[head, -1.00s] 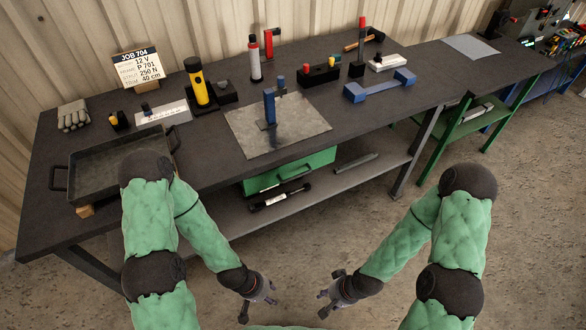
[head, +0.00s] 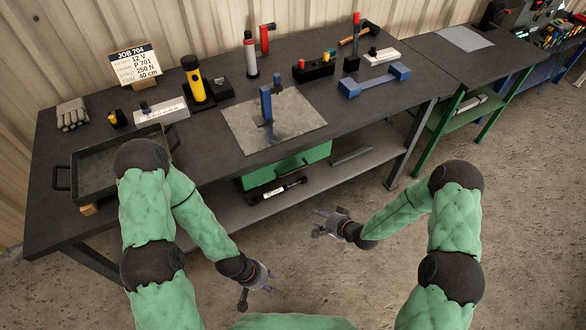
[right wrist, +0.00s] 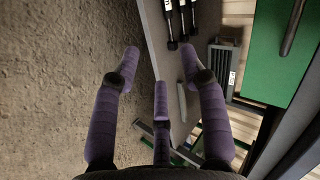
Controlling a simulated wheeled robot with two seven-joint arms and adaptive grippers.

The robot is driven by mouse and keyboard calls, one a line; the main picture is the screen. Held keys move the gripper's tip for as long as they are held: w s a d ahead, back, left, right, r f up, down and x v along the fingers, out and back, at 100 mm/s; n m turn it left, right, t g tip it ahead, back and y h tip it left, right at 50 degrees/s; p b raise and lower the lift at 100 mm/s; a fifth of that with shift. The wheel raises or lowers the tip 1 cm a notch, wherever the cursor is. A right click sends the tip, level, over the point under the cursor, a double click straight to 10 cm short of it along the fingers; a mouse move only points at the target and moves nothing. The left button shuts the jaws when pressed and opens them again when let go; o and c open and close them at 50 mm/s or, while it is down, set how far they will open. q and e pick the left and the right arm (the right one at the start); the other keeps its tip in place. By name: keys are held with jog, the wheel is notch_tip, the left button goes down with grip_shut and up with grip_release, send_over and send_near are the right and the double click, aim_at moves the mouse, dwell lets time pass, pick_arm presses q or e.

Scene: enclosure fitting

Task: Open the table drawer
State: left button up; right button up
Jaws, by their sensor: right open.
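The green drawer (head: 311,155) hangs under the front edge of the dark table (head: 200,165). It looks shut, and its handle is hard to make out in the head view. In the right wrist view the green drawer front (right wrist: 269,55) fills the upper right, with a dark bar handle (right wrist: 293,28) across it. My right gripper (head: 320,224) is open and empty, in front of the table and apart from the drawer. Its purple fingers (right wrist: 160,90) are spread in the right wrist view. My left gripper (head: 256,289) is low over the floor, with fingers apart and empty.
A lower shelf (head: 235,208) under the table holds a black cylindrical tool (head: 278,190) and a grey bar (head: 352,156). A tray (head: 95,165), a metal plate (head: 290,135) and tools stand on top. Floor before the table is clear.

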jog(key=w+a+r+m+t+y+p, duration=0.1)
jog(key=w+a+r+t+y+p, duration=0.1)
jog(key=w+r+y, duration=0.55)
jog(key=shift+m+h, duration=0.3)
jog(key=shift+h, duration=0.55)
jog(key=x, duration=0.3)
jog(key=r+b+x, duration=0.1)
jog(key=x, duration=0.3)
jog(key=r+b+x, duration=0.1)
jog(key=x, duration=0.2)
jog(key=shift+w+a, duration=0.3)
jog(key=shift+a, duration=0.2)
grip_shut()
